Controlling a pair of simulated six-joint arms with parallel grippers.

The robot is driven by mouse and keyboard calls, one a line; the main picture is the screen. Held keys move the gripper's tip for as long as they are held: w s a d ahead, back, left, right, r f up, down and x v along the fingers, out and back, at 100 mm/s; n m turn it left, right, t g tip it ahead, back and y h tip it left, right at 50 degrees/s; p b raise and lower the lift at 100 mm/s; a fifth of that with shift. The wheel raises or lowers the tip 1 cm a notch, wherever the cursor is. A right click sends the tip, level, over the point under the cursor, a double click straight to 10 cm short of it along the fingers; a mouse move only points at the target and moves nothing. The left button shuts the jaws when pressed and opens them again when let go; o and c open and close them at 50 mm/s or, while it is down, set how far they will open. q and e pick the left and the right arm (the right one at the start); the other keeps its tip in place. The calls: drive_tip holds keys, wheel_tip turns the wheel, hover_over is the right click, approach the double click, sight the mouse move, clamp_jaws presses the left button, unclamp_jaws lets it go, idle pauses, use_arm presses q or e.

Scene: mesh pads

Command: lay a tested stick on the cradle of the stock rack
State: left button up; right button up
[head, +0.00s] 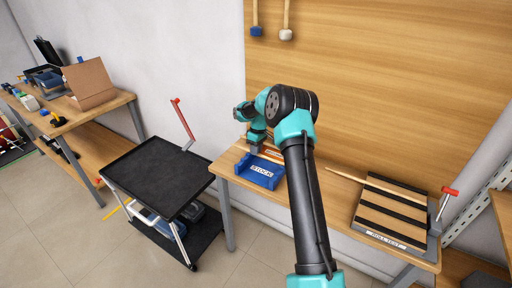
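The stock rack (262,172) is a blue holder with a white "STOCK" label, on the left end of the wooden workbench. My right gripper (255,150) points down just behind the rack, at its back edge. Its fingertips are small and partly hidden, so I cannot tell if they are open or shut. A thin brownish piece (271,153) shows beside the fingertips; I cannot tell whether it is held. A thin pale wooden stick (345,174) lies on the bench beside the board labelled "PULL TEST" (379,238). My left gripper is not in view.
The black-striped test board has a red-handled lever (448,191) at its right. A black cart (157,176) with another red handle (182,120) stands left of the bench. Two mallets (286,33) hang on the wooden back panel.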

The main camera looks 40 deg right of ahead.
drive_tip(key=shift+o, duration=0.5)
drive_tip(key=d+r, duration=0.3)
drive_tip(key=r, duration=1.4)
drive_tip(key=shift+w, duration=0.4)
drive_tip(key=shift+r, duration=0.1)
